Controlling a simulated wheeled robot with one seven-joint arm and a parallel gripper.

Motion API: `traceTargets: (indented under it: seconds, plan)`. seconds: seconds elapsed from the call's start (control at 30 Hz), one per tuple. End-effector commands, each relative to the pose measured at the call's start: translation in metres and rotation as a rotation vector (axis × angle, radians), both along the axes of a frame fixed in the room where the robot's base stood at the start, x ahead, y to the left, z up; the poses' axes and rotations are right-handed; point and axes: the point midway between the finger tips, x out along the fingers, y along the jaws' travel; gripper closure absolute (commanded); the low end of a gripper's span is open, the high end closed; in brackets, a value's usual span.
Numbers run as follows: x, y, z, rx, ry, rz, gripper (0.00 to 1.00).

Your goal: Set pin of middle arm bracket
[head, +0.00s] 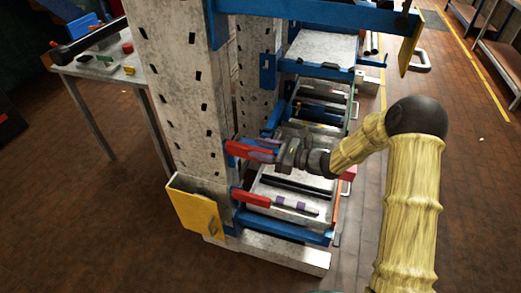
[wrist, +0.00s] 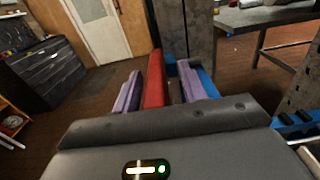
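The mast (head: 175,90) is a pale perforated upright. A red bracket part (head: 238,148), midway up its lower section, sticks out toward my gripper (head: 264,150). In the wrist view my gripper (wrist: 160,92) has two purple fingers, one on each side of a red bar (wrist: 154,82). The left finger lies close beside the bar; a gap shows between the bar and the right finger, so the gripper looks open around it. Contact cannot be told. A lower red bracket part (head: 250,198) sits below. I cannot make out a pin at the middle bracket.
A blue beam (head: 310,14) crosses above, with a yellow plate (head: 411,45) at its end. A yellow plate (head: 198,208) stands at the mast's foot. Shelves with trays (head: 320,48) lie behind my gripper. A table (head: 95,66) stands at left. Brick floor (head: 90,220) is open at front left.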

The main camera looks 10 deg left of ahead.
Motion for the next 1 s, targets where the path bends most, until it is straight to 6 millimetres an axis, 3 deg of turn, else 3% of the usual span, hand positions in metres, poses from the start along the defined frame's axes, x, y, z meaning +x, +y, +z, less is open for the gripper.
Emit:
traceTargets:
  seconds: [0.27,0.47,1.0]
  plan:
    - [-0.001,0.0,-0.001,0.0,0.002,0.002,0.58]
    - [-0.002,-0.015,-0.001,-0.002,0.003,0.0,0.58]
    - [-0.01,-0.119,-0.001,-0.001,0.002,-0.003,0.58]
